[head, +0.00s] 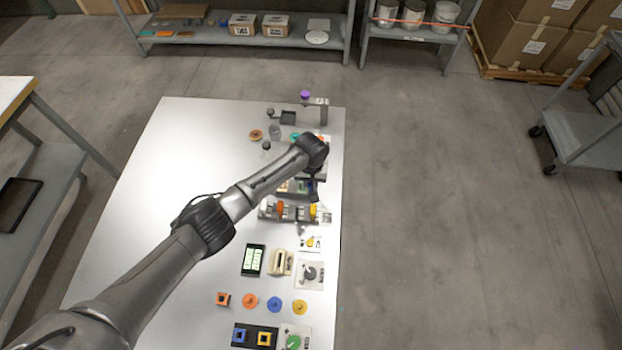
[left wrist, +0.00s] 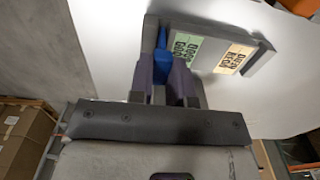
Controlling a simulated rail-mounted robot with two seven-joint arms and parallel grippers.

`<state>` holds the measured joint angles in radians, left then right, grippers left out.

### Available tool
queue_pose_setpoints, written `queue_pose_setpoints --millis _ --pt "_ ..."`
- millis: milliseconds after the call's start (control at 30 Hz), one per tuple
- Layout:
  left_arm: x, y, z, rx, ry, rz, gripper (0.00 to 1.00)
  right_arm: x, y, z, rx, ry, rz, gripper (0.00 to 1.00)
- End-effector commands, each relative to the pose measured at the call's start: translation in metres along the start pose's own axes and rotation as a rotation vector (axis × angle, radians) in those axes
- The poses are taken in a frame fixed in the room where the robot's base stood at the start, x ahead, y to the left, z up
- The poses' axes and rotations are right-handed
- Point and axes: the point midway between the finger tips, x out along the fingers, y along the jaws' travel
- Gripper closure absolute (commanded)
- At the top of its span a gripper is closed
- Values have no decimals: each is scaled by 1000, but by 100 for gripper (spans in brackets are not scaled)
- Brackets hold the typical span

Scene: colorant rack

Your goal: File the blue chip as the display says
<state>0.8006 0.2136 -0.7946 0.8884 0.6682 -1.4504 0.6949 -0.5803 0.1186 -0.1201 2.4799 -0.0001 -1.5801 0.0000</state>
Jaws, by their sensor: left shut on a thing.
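My left gripper (head: 313,190) is over the right side of the table, and its fingers are largely hidden by the arm in the head view. In the left wrist view the gripper (left wrist: 165,70) is shut on the blue chip (left wrist: 162,42). The chip is at the edge of a grey tray (left wrist: 150,28) with a green label (left wrist: 187,47) and a cream label (left wrist: 234,59). I cannot tell whether the chip touches the tray. The display (head: 253,260) is a dark panel with pale green screens, its text too small to read. My right gripper is not in view.
A rack with orange and yellow pieces (head: 313,212) stands near the gripper. Orange (head: 250,300), blue (head: 275,304) and yellow (head: 300,307) round pieces lie at the front. A purple-topped post (head: 305,95) stands at the far end. The table's left half (head: 180,150) is clear.

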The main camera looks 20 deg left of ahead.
Motion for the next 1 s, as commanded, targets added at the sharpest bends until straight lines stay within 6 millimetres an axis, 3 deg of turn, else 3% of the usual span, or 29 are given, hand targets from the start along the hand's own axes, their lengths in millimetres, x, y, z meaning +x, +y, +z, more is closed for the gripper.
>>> queue_pose_setpoints --millis 300,333,600,767,1000 --pt "0 0 0 0 0 0 100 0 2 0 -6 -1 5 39" --pt "0 0 0 0 0 0 80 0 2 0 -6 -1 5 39" --pt "0 0 0 0 0 0 55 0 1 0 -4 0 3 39" --pt "0 0 0 0 0 0 52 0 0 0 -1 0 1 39" --pt "0 0 0 0 0 0 36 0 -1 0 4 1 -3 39"
